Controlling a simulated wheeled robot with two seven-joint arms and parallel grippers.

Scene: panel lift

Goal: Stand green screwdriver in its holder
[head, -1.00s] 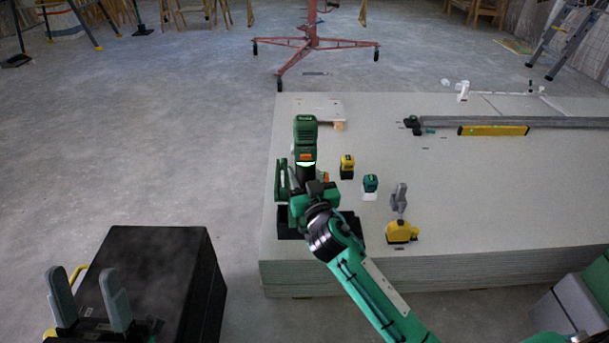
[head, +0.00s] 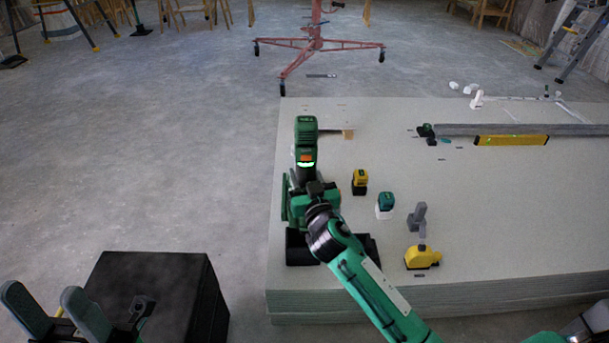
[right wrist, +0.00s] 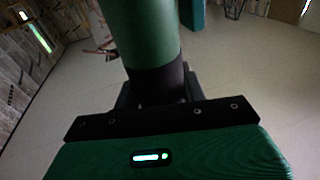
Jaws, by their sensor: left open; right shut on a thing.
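The green screwdriver (head: 306,132), green and black with an orange patch and a glowing strip, is upright above the left end of the panel stack. My right gripper (head: 304,192) is shut on it, partly covered by my own arm. In the right wrist view a green cylinder with a black lower part (right wrist: 150,40) rises from the gripper. A black holder (head: 300,249) lies on the stack below and behind my arm. Whether the screwdriver touches it is hidden. My left gripper (head: 55,318) is open and empty at the lower left.
A black box (head: 155,290) stands on the floor near my left gripper. On the panel stack (head: 480,220) are a yellow tool (head: 360,181), a teal tool (head: 384,204), a yellow tape-like tool (head: 422,257) and a yellow level (head: 510,140). A red stand (head: 317,45) is behind.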

